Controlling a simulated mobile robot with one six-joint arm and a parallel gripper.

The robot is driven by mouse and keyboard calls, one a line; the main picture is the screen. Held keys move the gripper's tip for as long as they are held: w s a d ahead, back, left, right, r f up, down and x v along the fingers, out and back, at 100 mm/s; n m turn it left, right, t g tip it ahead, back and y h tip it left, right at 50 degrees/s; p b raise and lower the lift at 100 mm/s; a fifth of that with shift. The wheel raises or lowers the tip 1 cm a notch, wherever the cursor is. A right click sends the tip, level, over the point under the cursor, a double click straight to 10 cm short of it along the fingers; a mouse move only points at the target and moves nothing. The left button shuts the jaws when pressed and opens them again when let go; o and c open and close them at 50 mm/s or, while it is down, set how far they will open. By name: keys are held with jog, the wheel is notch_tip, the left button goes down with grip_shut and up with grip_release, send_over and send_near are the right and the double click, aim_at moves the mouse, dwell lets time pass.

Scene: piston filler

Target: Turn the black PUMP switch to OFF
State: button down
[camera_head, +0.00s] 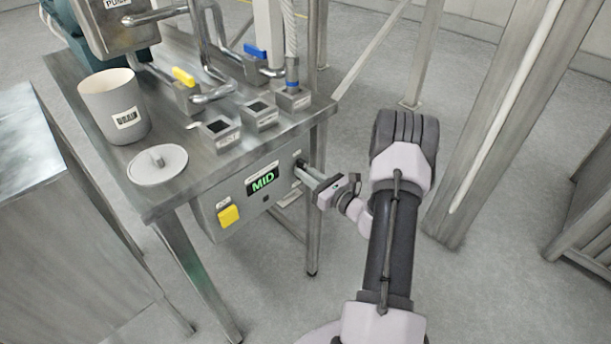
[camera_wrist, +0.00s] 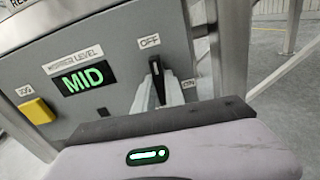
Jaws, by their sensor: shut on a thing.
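The black PUMP switch (camera_wrist: 155,75) is on the grey control panel (camera_wrist: 130,30). In the wrist view its upper end points up, close under the OFF label (camera_wrist: 150,41). The ON label (camera_wrist: 189,84) is to its right and lower. My gripper (camera_wrist: 160,94) is shut on the switch, with a pale finger on each side of it. The fingers hide the lower part of the switch. In the head view my gripper (camera_head: 311,174) reaches the right end of the panel front, and the switch is mostly hidden there.
A green MID display (camera_head: 262,180) and a yellow button (camera_head: 229,215) are left of the switch. Above, the steel table (camera_head: 185,205) carries a white hopper-like cup (camera_head: 112,105), a lid (camera_head: 157,165) and valves. A steel post (camera_head: 490,130) stands to the right.

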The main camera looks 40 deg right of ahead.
jog(key=shift+n, duration=0.4)
jog(key=c, duration=1.4)
grip_release()
jog(key=shift+s, duration=0.1)
jog(key=s+d+p, duration=0.1)
jog(key=s+p, duration=0.2)
jog(key=s, duration=1.4)
jog(key=shift+d, duration=0.2)
jog(key=shift+s, duration=0.1)
